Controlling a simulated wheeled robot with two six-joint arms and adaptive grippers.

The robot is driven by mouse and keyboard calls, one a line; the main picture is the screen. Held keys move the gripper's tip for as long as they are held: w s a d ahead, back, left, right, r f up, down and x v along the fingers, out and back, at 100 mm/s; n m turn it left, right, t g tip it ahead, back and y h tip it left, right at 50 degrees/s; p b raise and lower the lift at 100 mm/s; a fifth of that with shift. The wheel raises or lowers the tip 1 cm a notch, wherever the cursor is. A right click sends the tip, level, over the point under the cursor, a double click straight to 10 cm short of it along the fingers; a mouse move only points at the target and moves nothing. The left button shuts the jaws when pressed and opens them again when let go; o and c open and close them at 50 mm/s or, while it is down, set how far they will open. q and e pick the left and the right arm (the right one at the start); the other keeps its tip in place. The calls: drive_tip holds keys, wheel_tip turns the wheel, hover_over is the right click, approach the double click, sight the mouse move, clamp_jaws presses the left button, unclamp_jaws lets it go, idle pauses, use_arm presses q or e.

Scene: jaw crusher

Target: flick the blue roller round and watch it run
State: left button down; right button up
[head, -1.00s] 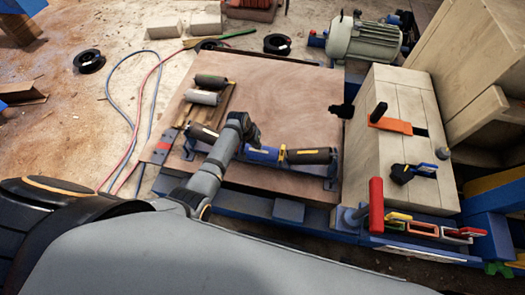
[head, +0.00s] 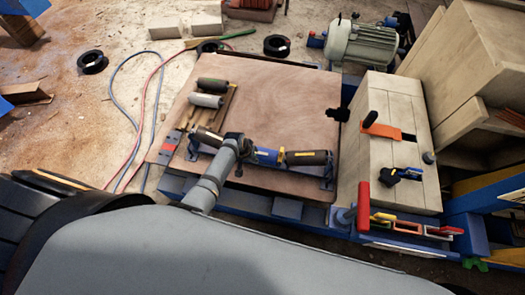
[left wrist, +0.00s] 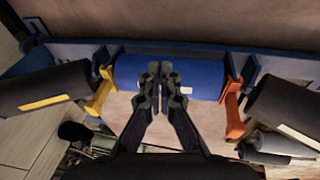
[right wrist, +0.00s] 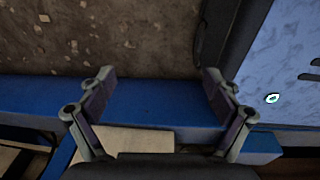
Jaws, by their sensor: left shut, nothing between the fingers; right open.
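The blue roller (head: 266,155) sits in a row between two dark rollers on the blue frame, at the near edge of the brown board. In the left wrist view the blue roller (left wrist: 207,78) lies crosswise between a yellow-orange bracket (left wrist: 104,92) and a red-orange bracket (left wrist: 234,108). It bears a small white mark. My left gripper (head: 240,168) is shut and empty. Its fingertips (left wrist: 160,72) overlap the middle of the roller; I cannot tell whether they touch it. My right gripper (right wrist: 155,82) is open and empty above a blue beam, outside the head view.
Dark rollers (head: 305,157) flank the blue one. Two loose rollers (head: 206,100) lie on the brown board (head: 290,105), whose middle is clear. A pale block (head: 385,105) with an orange strap and a red handle (head: 364,205) stand to the right. A motor (head: 356,45) stands behind.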

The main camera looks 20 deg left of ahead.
use_arm(q)
drive_tip(key=shift+s+f+b, duration=0.1)
drive_tip(key=shift+f+b, duration=0.45)
drive_tip(key=shift+f, duration=0.25)
